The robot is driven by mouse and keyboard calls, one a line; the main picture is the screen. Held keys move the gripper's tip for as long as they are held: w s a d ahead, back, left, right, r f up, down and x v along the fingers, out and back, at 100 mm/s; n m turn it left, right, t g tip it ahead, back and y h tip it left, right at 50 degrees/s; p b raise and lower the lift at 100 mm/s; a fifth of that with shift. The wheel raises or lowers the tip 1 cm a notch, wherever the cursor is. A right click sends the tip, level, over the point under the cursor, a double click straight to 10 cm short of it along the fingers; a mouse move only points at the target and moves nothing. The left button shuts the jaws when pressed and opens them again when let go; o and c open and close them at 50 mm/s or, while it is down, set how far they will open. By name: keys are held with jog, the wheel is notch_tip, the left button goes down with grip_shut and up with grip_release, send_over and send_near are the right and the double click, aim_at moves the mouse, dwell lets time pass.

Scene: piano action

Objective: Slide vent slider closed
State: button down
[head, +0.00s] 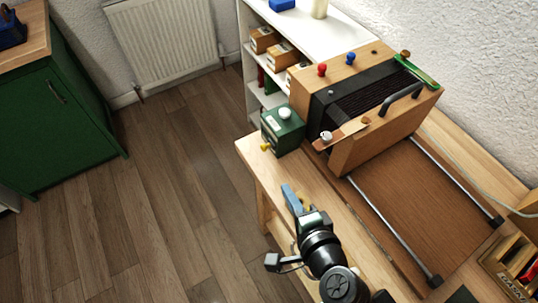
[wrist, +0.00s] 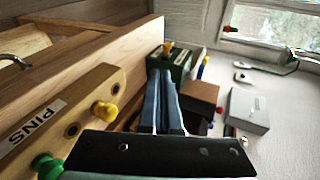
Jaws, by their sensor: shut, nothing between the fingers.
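I cannot tell for sure which part is the vent slider. A green box (head: 283,132) with a white knob on top and a yellow knob on its side stands at the table's left corner. In the wrist view the green box (wrist: 180,66) and its yellow knob (wrist: 167,47) lie beyond my fingertips. A wooden strip (head: 343,133) with a white knob is on the front of the wood-and-black bellows unit (head: 345,100). My gripper (head: 289,190) is shut and empty, near the table's left edge, apart from the green box. In the wrist view its blue fingers (wrist: 161,78) point toward the box.
A wooden rail labelled PINS (wrist: 60,115) with yellow and green knobs is close on the left in the wrist view. Metal rods (head: 395,230) run along the table (head: 370,259). White shelves (head: 325,30) stand behind; a green cabinet (head: 60,115) is left. Floor between is clear.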

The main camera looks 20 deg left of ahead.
aim_at(267, 146)
jog(key=x, duration=0.9)
jog(key=r+x, duration=0.1)
jog(key=x, duration=0.4)
jog(key=shift+w+a+p, duration=0.1)
jog(key=shift+w+p, duration=0.05)
jog(key=shift+p, duration=0.15)
jog(key=w+a, duration=0.1)
jog(key=a, duration=0.1)
jog(key=w+a+b, duration=0.1)
jog(key=w+a, duration=0.1)
jog(key=shift+r, duration=0.1)
